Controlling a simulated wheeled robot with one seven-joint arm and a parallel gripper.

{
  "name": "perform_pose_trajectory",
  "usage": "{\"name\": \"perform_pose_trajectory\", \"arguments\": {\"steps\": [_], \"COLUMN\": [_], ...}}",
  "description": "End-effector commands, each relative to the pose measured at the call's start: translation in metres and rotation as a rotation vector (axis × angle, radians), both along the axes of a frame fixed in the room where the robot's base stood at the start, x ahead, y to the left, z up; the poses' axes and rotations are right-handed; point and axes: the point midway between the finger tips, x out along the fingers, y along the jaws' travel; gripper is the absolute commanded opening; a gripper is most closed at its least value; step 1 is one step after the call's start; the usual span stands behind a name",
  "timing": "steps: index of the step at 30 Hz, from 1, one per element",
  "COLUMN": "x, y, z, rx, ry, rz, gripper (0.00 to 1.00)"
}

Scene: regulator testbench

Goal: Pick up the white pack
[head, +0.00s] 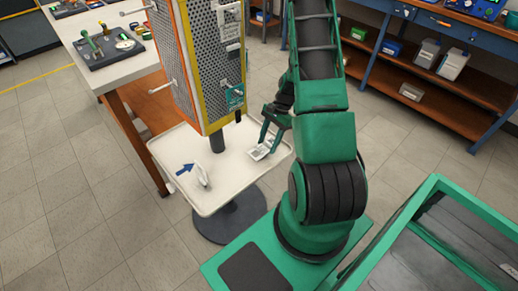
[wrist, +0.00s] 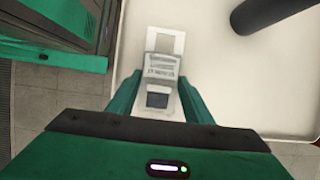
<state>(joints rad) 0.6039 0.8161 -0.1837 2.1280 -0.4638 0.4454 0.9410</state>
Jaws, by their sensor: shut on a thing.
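The white pack (head: 260,151) is a small flat white packet with grey print, at the right side of the white tray table. In the wrist view the white pack (wrist: 163,68) lies between the two green fingers of my gripper (wrist: 160,98), with a dark square near its lower end. My gripper (head: 269,138) reaches down to the tray from the right and is shut on the pack. The pack is at or very near the tray surface; I cannot tell whether it touches.
The white tray (head: 218,195) stands on a dark round base. A perforated panel tower (head: 210,70) on a dark post rises from it. A white item with a blue arrow (head: 202,176) sits at the tray's left. A workbench (head: 125,65) is at left and shelves (head: 440,95) at right.

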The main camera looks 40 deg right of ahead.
Motion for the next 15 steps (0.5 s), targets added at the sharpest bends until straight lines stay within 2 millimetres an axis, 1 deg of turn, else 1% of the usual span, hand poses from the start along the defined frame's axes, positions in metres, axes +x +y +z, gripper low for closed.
{"name": "perform_pose_trajectory", "arguments": {"steps": [1, 5, 9, 15], "x": [0.002, 0.002, 0.002, 0.002], "y": [0.002, 0.001, 0.002, 0.002], "z": [0.012, 0.037, 0.068, 0.105], "rx": [-0.001, -0.003, -0.002, -0.001], "ry": [-0.006, -0.007, -0.007, -0.006], "rz": [0.003, 0.003, 0.004, 0.004], "gripper": [0.24, 0.24, 0.24, 0.24]}}
